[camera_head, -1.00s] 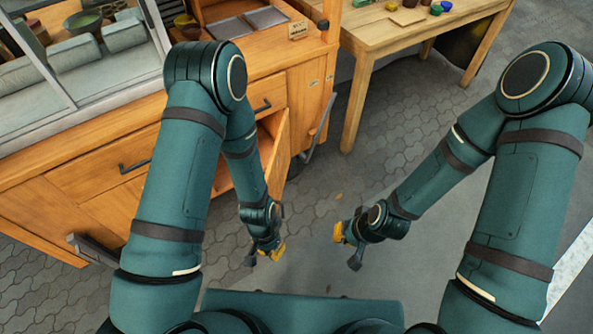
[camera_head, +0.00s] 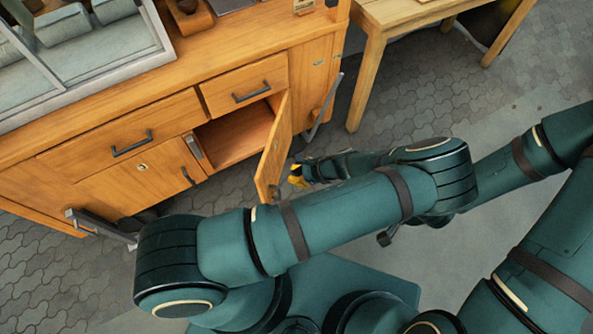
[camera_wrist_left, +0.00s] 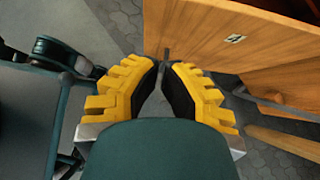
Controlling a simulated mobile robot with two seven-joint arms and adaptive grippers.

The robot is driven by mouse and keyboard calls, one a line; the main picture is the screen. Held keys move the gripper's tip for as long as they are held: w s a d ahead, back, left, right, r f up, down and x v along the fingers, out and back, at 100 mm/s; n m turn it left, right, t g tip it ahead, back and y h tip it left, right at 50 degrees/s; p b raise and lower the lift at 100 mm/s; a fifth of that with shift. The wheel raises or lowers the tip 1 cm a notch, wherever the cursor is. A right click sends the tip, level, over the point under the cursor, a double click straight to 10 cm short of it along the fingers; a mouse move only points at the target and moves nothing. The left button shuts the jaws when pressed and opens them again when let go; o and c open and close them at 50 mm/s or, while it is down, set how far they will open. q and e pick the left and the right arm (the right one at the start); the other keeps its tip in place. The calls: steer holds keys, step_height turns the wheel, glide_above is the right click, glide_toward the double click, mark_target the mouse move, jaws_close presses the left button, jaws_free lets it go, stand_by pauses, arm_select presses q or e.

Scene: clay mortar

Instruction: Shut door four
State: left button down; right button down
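The open cabinet door (camera_head: 274,150) is the swung-out orange wooden one at the right of the cabinet front, presumably door four. Its opening (camera_head: 235,138) shows an empty shelf space. My right gripper is hidden behind my left arm.
A drawer with a dark handle (camera_head: 252,93) is above the opening. A closed door (camera_head: 145,185) with a lock is left of it. A bar handle (camera_head: 322,108) sticks out at the cabinet's right end. A wooden table (camera_head: 395,15) stands beyond. Paved floor is clear between.

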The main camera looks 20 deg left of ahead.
mark_target(262, 176)
arm_select(q)
steer(key=x, duration=0.3)
steer(key=b+x, duration=0.1)
steer(key=x, duration=0.2)
steer(key=a+r+x, duration=0.1)
steer(key=x, duration=0.1)
steer(key=shift+a+f, duration=0.25)
steer(key=shift+a, duration=0.1)
steer(key=shift+s+a, duration=0.1)
steer(key=shift+a, duration=0.7)
